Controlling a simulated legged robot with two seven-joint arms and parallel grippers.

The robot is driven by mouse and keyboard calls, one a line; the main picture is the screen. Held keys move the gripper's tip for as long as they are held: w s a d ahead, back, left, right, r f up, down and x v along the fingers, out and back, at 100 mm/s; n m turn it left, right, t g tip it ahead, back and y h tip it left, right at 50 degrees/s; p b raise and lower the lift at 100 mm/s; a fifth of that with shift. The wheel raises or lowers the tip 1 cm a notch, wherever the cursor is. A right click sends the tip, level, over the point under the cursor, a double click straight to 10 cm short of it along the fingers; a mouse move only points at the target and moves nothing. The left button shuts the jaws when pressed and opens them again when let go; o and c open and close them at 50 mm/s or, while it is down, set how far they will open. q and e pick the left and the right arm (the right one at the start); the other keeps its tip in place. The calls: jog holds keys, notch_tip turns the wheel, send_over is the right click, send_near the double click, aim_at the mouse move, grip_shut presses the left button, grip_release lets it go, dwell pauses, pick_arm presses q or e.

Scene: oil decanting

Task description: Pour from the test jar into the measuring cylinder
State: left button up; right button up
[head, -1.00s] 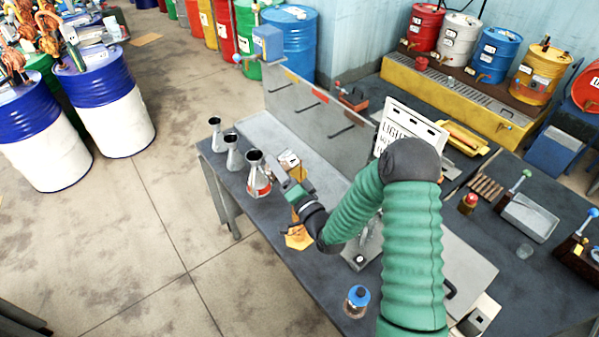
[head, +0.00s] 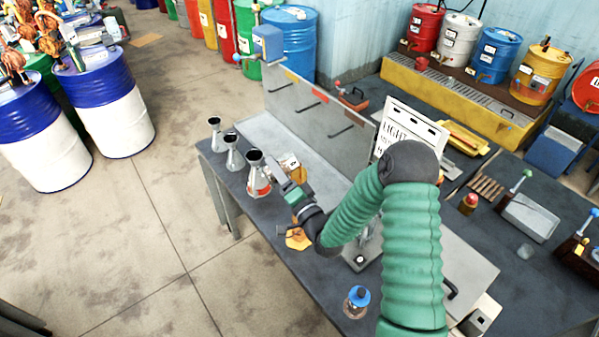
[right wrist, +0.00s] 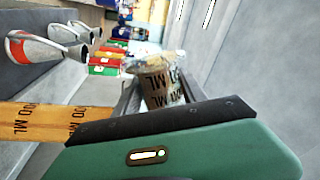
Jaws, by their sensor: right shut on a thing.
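My right gripper (head: 283,172) is shut on the test jar (head: 294,165), above the bench near the conical metal jugs. The measuring cylinder (right wrist: 40,121) shows there as an amber body with ML markings, beside the gripper and apart from the jar. In the head view its orange six-sided base (head: 298,240) rests on the bench; my gripper and arm hide most of its body. My left gripper is not in view.
Several metal jugs (head: 232,155) stand along the bench's left edge, the nearest close to the jar. A grey panel (head: 325,120) rises behind. A blue-capped bottle (head: 357,300) stands near the front.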

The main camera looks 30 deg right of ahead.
jog(key=shift+a+f, duration=0.1)
jog(key=shift+a, duration=0.2)
jog(key=shift+d+f+m, duration=0.2)
jog(key=shift+m, duration=0.1)
jog(key=shift+a+f+m, duration=0.1)
jog(key=shift+f+m, duration=0.05)
jog(key=shift+m, duration=0.15)
grip_shut()
jog(key=shift+s+d+r+m+h+p, duration=0.15)
jog(key=shift+r+m+h, duration=0.25)
jog(key=shift+m, duration=0.65)
jog(key=shift+w+d+r+m+h+p, duration=0.1)
jog(key=shift+d+r+m+h+p, duration=0.2)
jog(key=shift+r+m, duration=0.5)
jog(key=shift+s+d+r+m+h+p, duration=0.15)
jog(key=shift+m+h, duration=0.25)
jog(key=shift+m, duration=0.85)
dwell(2.1)
